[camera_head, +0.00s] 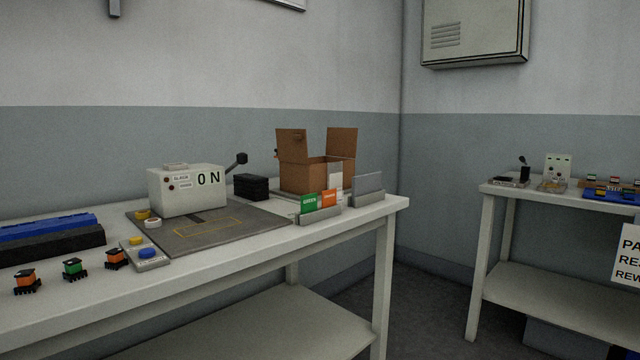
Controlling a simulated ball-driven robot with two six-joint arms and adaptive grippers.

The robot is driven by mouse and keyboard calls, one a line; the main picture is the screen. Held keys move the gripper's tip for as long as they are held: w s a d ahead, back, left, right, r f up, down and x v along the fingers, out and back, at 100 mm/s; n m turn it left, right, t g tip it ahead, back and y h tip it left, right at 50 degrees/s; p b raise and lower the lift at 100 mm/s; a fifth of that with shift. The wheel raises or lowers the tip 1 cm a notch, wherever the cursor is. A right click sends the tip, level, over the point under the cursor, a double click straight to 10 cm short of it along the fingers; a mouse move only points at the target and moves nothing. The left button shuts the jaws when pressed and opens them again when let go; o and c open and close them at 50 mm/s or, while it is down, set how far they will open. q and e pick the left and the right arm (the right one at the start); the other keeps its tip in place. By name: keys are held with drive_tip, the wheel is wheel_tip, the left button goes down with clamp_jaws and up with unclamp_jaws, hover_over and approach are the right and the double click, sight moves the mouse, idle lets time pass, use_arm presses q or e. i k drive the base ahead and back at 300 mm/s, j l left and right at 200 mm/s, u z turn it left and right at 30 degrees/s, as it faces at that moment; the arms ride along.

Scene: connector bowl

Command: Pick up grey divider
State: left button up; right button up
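A grey upright panel (369,186), which looks like the grey divider, stands in a low grey holder (366,200) near the right end of the white table. A green card (309,203) and an orange card (329,198) stand in a similar grey holder (320,216) just left of it. Neither of my grippers shows in the head view.
An open cardboard box (300,178) stands behind the holders. A grey machine (187,190) marked ON sits on a dark mat (250,225). Small connectors (74,268) lie at the table's (220,283) front left. A second table (550,258) is at right.

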sight(362, 185)
drive_tip(key=i+l+u, duration=0.1)
drive_tip(key=u, duration=0.35)
drive_tip(key=i+l+u, duration=0.1)
drive_tip(key=u, duration=0.3)
drive_tip(key=l+u, duration=0.25)
drive_tip(key=u, duration=0.2)
drive_tip(key=l+u, duration=0.2)
drive_tip(key=u, duration=0.2)
